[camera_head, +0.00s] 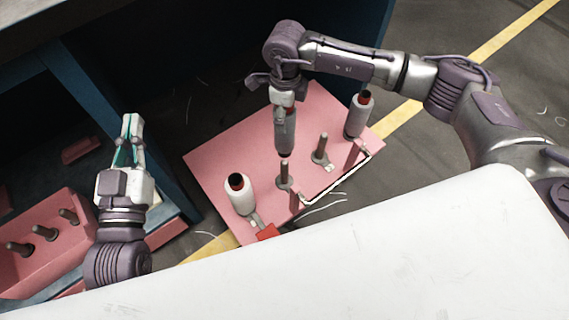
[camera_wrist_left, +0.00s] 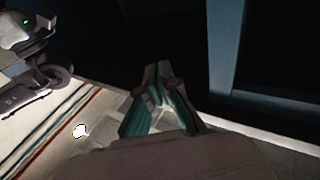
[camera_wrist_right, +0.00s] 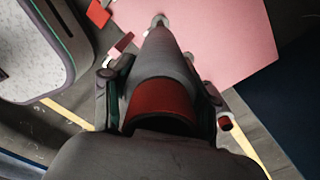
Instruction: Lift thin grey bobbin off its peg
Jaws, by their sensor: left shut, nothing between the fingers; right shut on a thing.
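The thin grey bobbin (camera_head: 286,132) hangs roughly upright in my right gripper (camera_head: 284,104). Its lower end is at the top of a grey peg (camera_head: 284,176) on the pink board (camera_head: 215,160); I cannot tell whether the tip still touches it. In the right wrist view the grey bobbin (camera_wrist_right: 165,55) lies between the fingers, with its red end (camera_wrist_right: 162,100) nearest the camera. My left gripper (camera_head: 131,122) is shut and empty, away to the left of the board. Its fingertips also show together in the left wrist view (camera_wrist_left: 158,75).
White bobbins stand at the board's near left (camera_head: 240,198) and far right (camera_head: 358,116). A bare peg (camera_head: 322,148) stands between the grey bobbin and the right one. A pink block with pegs (camera_head: 40,262) is at far left. A white surface (camera_head: 400,260) fills the front.

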